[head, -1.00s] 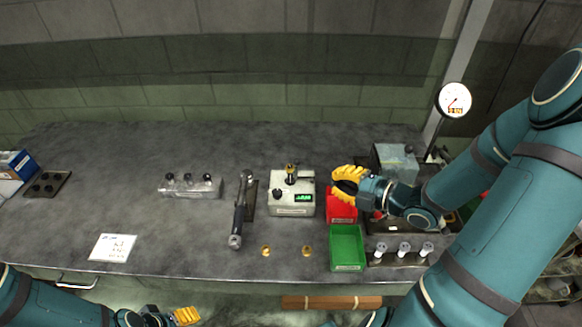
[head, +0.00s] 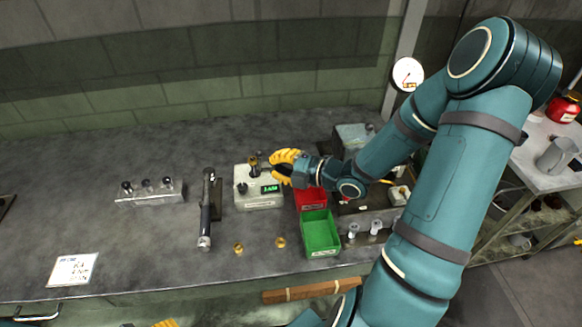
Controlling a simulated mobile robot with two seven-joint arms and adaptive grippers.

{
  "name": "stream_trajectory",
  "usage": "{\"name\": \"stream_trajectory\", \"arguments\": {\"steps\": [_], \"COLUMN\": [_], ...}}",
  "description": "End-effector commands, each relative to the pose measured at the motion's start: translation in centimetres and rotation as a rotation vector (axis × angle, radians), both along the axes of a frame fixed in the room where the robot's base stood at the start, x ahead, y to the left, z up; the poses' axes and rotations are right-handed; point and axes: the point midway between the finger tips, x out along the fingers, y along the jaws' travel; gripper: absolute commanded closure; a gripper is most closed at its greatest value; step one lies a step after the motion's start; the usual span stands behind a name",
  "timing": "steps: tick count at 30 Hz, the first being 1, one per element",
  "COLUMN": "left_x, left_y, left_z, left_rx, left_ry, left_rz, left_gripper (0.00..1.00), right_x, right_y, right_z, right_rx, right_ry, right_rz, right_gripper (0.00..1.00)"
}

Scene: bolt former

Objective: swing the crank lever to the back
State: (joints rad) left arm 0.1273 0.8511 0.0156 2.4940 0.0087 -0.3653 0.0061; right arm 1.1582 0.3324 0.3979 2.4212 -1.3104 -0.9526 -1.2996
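A pale grey box (head: 258,199) with a small green display stands on the bench, with an upright dark and brass post (head: 254,163) on top. In the earlier frame a short grey bar reaches right from this post, possibly the crank lever. My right gripper (head: 284,167), with yellow fingers, is over the box's right rear corner, just right of the post. Its fingers cover that area, so I cannot tell whether it touches or holds the bar. Only a sliver of my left gripper's yellow fingers (head: 165,323) shows at the bottom edge.
A red bin (head: 311,199) and a green bin (head: 320,234) stand right of the box. Two brass pieces lie in front. A grey machine (head: 352,137) stands behind my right arm.

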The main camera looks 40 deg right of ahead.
Motion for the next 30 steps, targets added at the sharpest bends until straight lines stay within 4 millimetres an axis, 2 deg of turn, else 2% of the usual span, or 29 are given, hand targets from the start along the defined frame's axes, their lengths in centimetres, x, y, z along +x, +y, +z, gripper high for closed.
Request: {"name": "stream_trajectory", "arguments": {"steps": [5,12,18,30], "left_x": [-0.2,-0.2,-0.2,-0.2], "left_y": [0.0,0.0,0.0,0.0], "left_z": [-0.5,-0.4,-0.5,-0.5], "left_rx": [0.0,0.0,0.0,0.0], "left_ry": [0.003,0.004,0.004,0.003], "left_rz": [-0.002,-0.003,-0.003,-0.002], "left_gripper": [0.39,0.39,0.39,0.39], "right_x": [3.2,6.0,6.8,6.8], "right_y": [1.5,0.4,0.1,0.0], "right_z": [-0.9,-1.8,-2.0,-2.0], "right_rx": [0.004,0.002,0.001,0.001], "right_ry": [-0.002,-0.001,0.0,0.0], "right_rz": [0.004,-0.001,0.0,-0.001], "right_gripper": [1.0,1.0,1.0,1.0]}}
